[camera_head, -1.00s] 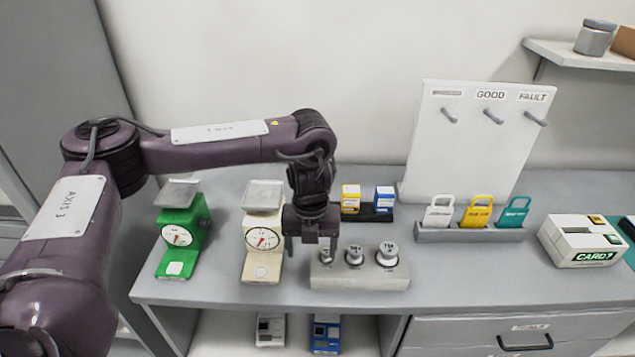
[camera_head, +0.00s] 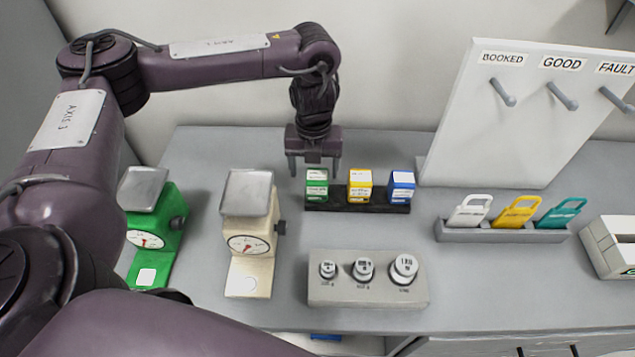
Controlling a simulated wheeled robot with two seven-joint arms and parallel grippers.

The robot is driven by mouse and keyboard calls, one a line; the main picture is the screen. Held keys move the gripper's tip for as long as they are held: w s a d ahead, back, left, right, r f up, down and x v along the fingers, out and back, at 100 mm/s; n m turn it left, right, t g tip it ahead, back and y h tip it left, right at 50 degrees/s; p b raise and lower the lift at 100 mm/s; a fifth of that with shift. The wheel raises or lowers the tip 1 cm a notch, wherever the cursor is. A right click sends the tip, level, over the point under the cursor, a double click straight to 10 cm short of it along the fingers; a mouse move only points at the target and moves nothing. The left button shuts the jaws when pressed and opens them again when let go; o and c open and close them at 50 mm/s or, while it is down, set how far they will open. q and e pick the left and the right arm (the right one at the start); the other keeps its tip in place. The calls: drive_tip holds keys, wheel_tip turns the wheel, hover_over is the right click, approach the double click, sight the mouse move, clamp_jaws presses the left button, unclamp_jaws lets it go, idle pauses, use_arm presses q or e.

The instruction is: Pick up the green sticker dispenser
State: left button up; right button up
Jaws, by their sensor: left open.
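The green sticker dispenser (camera_head: 317,186) is a small green and white box. It stands at the left end of a dark tray (camera_head: 342,206), beside a yellow dispenser (camera_head: 360,185) and a blue dispenser (camera_head: 401,186). My left gripper (camera_head: 314,170) points down with its two fingers apart. It is at the green dispenser, seemingly above or just behind it; the exact gap in depth cannot be told. The gripper holds nothing that I can see. My right gripper is out of view.
A green scale (camera_head: 153,225) and a cream scale (camera_head: 249,235) stand to the left. A weight block (camera_head: 367,291) is in front. A tag holder (camera_head: 500,235) and a white peg board (camera_head: 530,130) are to the right. Bare tabletop lies between the tray and the weight block.

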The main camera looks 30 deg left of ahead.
sight(317, 186)
use_arm(q)
drive_tip(key=shift+s+d+f, duration=0.15)
drive_tip(key=shift+s+f, duration=0.05)
drive_tip(key=shift+f, duration=0.65)
drive_tip(key=shift+w+d+f+b, duration=0.1)
drive_tip(key=shift+w+f+b, duration=0.1)
drive_tip(key=shift+f, duration=1)
drive_tip(key=shift+w+d+f+b, duration=0.1)
drive_tip(key=shift+f+b, duration=0.1)
drive_tip(key=shift+f, duration=0.95)
drive_tip(key=shift+s, duration=0.1)
drive_tip(key=c, duration=1.2)
drive_tip(key=shift+o, duration=0.2)
drive_tip(key=shift+r, duration=0.1)
wheel_tip(317, 186, up, 20)
drive_tip(key=p, duration=0.3)
